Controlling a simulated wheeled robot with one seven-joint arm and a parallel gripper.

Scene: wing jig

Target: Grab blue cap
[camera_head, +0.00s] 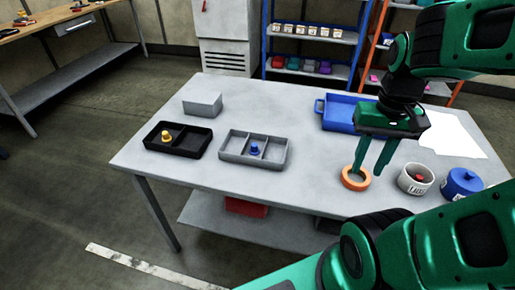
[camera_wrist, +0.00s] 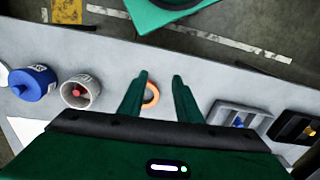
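A small blue cap-like piece (camera_head: 254,150) sits in the grey divided tray (camera_head: 226,156) on the table. In the wrist view it shows small and partly hidden (camera_wrist: 238,124) in the tray at right. My green gripper (camera_head: 367,172) is open and empty, pointing down over the table to the right of that tray. An orange ring (camera_head: 346,184) lies by the fingertips; in the wrist view it appears between the fingers (camera_wrist: 159,77). I cannot tell whether they touch it.
A black tray (camera_head: 180,152) with a yellow piece (camera_head: 166,135) and a grey block (camera_head: 203,104) stand at left. A white cup (camera_head: 404,184) with a red piece and a blue lidded canister (camera_head: 462,184) stand at right. A blue tray (camera_head: 336,125) lies behind my gripper.

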